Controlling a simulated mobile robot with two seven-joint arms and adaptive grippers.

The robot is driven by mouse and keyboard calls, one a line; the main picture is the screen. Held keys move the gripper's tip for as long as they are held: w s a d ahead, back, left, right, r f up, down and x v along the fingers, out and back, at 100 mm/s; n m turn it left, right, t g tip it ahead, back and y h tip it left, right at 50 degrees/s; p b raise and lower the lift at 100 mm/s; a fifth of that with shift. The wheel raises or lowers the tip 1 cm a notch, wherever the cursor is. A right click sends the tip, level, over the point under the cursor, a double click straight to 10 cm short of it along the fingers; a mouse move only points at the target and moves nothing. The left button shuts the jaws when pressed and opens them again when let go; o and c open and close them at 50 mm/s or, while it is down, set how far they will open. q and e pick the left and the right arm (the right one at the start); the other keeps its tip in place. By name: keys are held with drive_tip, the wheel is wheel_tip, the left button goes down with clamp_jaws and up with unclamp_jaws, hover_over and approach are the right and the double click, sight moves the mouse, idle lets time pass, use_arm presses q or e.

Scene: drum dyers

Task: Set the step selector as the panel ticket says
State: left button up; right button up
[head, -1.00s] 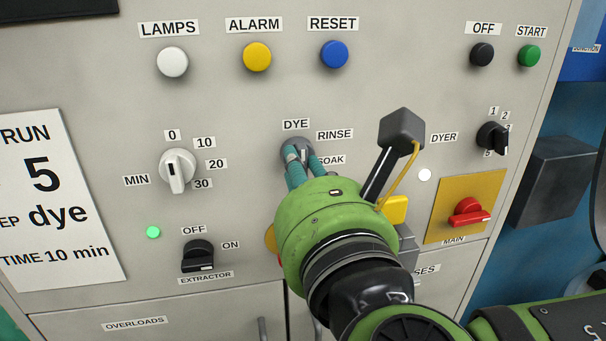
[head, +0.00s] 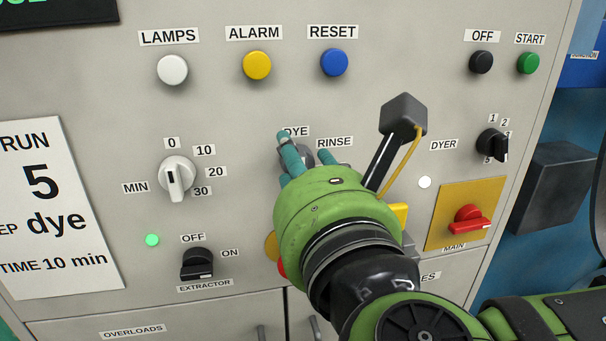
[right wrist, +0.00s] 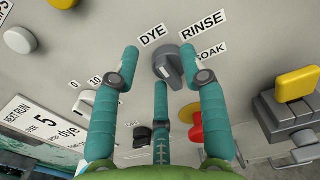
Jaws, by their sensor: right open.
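The step selector, a grey knob (right wrist: 172,65) with DYE, RINSE and SOAK labels, is on the panel; in the head view it is mostly hidden behind my gripper (head: 293,157). Which label it points at I cannot tell for sure. The panel ticket (head: 52,215) reads run 5, step dye, time 10 min; it also shows in the right wrist view (right wrist: 45,123). My right gripper (head: 304,148) has its teal fingers spread on either side of the knob. In the right wrist view the gripper (right wrist: 160,52) is open and holds nothing. My left gripper is out of view.
The MIN knob (head: 177,177) and extractor switch (head: 197,264) are left of my gripper. The dyer selector (head: 492,145) and red main switch (head: 468,219) are to the right. Lamps, alarm and reset buttons (head: 334,62) sit above. A yellow piece (right wrist: 297,84) protrudes close by.

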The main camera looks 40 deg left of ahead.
wheel_tip(320, 180, up, 9)
drive_tip(key=shift+f, duration=0.1)
idle(0.4)
